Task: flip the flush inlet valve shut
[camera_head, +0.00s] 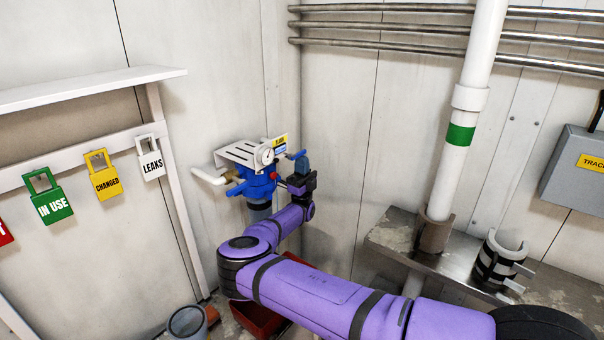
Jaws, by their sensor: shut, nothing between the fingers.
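The blue valve and filter assembly (256,182) is mounted at the wall corner under a white slotted bracket (240,152), with a round gauge on it. A blue lever handle (237,189) sits on its left side by the white inlet pipe (209,177). Another blue handle (297,155) shows at its upper right. I cannot tell from labels which handle is the flush inlet valve. My gripper (303,164) is at the right side of the assembly, close to the right handle. It is shut and holds nothing. Whether it touches the handle cannot be told.
Tags reading IN USE (48,207), CHANGED (105,180) and LEAKS (151,164) hang on the left rail. A metal shelf (400,240) with a white vertical pipe (462,140) stands right. A grey bucket (187,322) and red bin (255,318) are below.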

